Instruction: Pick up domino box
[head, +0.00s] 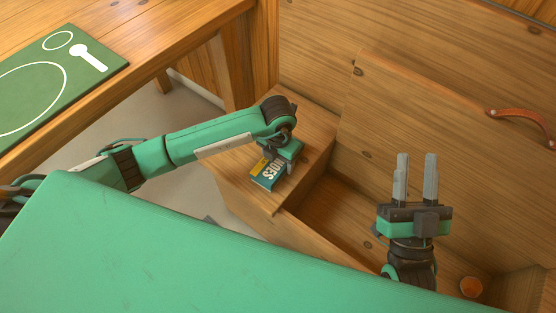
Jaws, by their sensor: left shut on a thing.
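The domino box (265,178) is a small teal box with white lettering and a yellow part. It is at the wooden ledge left of the open compartment, in the middle of the head view. My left gripper (279,170) comes down over it from above and is shut on it, hiding its far right part. I cannot tell whether the box still touches the ledge. My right gripper (416,178) is open and empty, with its two grey fingers pointing up in the picture, over the compartment on the right.
The wooden ledge (310,127) borders an open compartment (325,205). A wooden panel with a leather pull (522,126) stands behind. A round orange-brown object (471,287) lies at lower right. A table with a green placemat (85,75) is at upper left.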

